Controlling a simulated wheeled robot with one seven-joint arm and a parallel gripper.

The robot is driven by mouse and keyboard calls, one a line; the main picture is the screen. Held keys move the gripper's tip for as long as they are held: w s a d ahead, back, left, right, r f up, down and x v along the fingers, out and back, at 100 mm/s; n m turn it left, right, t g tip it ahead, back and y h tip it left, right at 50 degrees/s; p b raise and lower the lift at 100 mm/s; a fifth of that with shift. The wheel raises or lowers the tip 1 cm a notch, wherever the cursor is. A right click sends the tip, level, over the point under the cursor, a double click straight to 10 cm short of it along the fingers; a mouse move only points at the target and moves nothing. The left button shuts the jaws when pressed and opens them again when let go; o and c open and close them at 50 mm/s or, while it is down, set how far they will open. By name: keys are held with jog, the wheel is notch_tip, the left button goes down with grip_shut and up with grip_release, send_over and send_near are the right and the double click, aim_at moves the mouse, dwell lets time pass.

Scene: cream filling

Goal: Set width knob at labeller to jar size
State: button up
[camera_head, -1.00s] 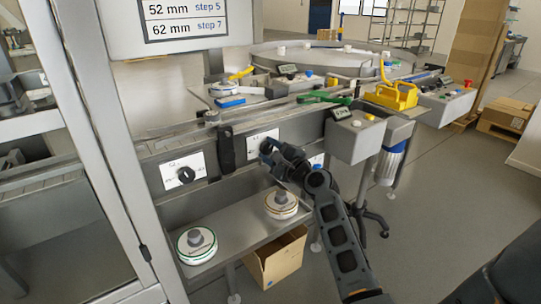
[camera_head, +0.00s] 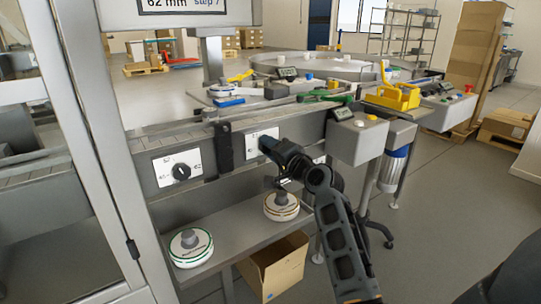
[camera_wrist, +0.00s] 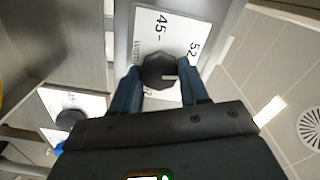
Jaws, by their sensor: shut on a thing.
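The width knob (camera_wrist: 158,72) is a dark, faceted knob on a white scale plate (camera_wrist: 150,32) with "45" and "52" readable in the wrist view. Part of the scale is hidden. The knob's white mark points right in that view, a little below the "52". My gripper (camera_wrist: 161,82) has one blue-grey finger on each side of the knob and is shut on it. In the head view my gripper (camera_head: 268,146) covers the knob, with the white plate (camera_head: 254,134) behind it on the labeller's front (camera_head: 220,185).
A second dark knob (camera_head: 181,172) on its own white plate (camera_head: 163,166) sits to the left. Two label rolls (camera_head: 190,247) (camera_head: 281,206) lie on the lower shelf. A grey control box (camera_head: 355,142) juts out to the right. A sign (camera_head: 178,6) reads "62 mm step 7".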

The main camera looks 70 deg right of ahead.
jog(key=shift+w+a+f+n+b, duration=0.1)
jog(key=shift+n+b, duration=4.6)
jog(key=shift+n, duration=4.4)
jog(key=o, duration=1)
jog(key=shift+o, duration=0.2)
jog(key=v, duration=0.8)
jog(key=shift+p, duration=0.4)
